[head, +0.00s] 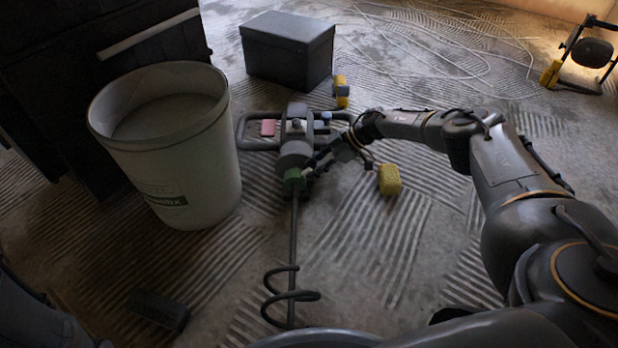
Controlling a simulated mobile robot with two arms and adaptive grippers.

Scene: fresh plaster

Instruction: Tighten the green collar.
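The green collar (294,178) sits where the grey power mixer (296,150) meets its long shaft (293,230). The mixer lies on the floor with its handles spread left and right. The shaft runs toward me and ends in a dark spiral paddle (290,295). My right gripper (309,171) is at the collar's right side, with its fingertips touching it or very close. The fingers are dark and small here, so I cannot tell whether they are closed on it. My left gripper is not in view.
A large pale bucket (180,180) stands left of the mixer. A dark box (290,55) is behind it. A yellow sponge (389,180) lies right of the mixer, under my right forearm. A dark block (160,309) lies at lower left. A work lamp (590,52) stands at far right.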

